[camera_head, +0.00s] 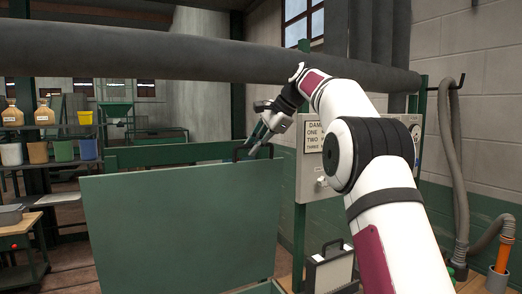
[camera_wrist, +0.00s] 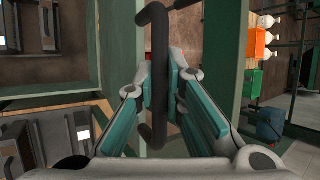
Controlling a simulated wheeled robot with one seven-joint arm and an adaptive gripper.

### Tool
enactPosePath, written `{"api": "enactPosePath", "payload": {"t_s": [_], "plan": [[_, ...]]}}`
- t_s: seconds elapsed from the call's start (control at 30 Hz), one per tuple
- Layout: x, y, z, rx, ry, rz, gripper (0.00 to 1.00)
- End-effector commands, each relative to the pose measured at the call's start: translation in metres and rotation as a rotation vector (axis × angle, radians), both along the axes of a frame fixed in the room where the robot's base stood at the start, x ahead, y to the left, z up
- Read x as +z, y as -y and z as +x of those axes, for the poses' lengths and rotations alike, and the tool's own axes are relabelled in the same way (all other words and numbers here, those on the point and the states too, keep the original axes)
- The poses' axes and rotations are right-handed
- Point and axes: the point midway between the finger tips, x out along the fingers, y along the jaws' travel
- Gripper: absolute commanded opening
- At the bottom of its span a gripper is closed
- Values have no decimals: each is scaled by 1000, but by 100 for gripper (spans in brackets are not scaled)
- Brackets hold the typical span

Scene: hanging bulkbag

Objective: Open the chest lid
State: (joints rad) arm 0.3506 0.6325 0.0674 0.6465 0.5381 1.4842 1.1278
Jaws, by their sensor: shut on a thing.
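The green chest lid (camera_head: 182,232) stands raised in the head view, its broad flat face toward me. A dark handle (camera_head: 254,151) sits at its top right edge. My gripper (camera_head: 260,140) is at that handle. In the wrist view the dark curved handle (camera_wrist: 158,85) runs between the teal finger pads of my gripper (camera_wrist: 160,88), which are closed on it. The lid's edge shows as a green strip in the wrist view (camera_wrist: 123,45). The chest's inside is mostly hidden behind and below the lid.
A thick grey pipe (camera_head: 190,52) crosses above the lid. A pale panel with a sign (camera_head: 312,135) stands right of my gripper. Shelves with coloured buckets (camera_head: 62,150) are at the left. A grey hose (camera_head: 457,150) hangs on the right wall.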

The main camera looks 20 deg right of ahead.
Motion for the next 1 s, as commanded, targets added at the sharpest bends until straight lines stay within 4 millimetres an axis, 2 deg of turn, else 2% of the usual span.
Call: {"api": "enactPosePath", "payload": {"t_s": [0.47, 0.5, 0.57, 0.87, 1.0], "plan": [[1, -1, 2, -2, 2, -2, 0], [1, -1, 2, -2, 2, -2, 19], [1, -1, 2, -2, 2, -2, 32], [1, -1, 2, -1, 1, -1, 32], [7, 3, -1, -2, 3, -1, 32]]}}
